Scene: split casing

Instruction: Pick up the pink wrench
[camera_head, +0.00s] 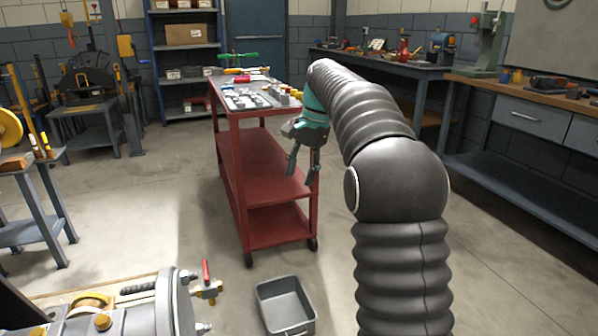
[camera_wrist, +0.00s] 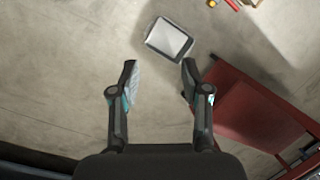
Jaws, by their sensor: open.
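My gripper (camera_head: 300,176) hangs in front of the near right end of the red cart (camera_head: 265,170) in the head view, below the level of its top and pointing down. Its two fingers are apart and empty; in the wrist view my gripper (camera_wrist: 159,68) has only floor between its fingertips. No pink wrench can be made out in the wrist view.
A grey bin (camera_head: 286,300) stands on the floor in front of the cart; the wrist view shows the bin (camera_wrist: 170,38) beyond my fingertips. The cart (camera_wrist: 255,110) fills the right there. A machine with a red-handled valve (camera_head: 207,283) is front left. Workbenches (camera_head: 540,115) line the right.

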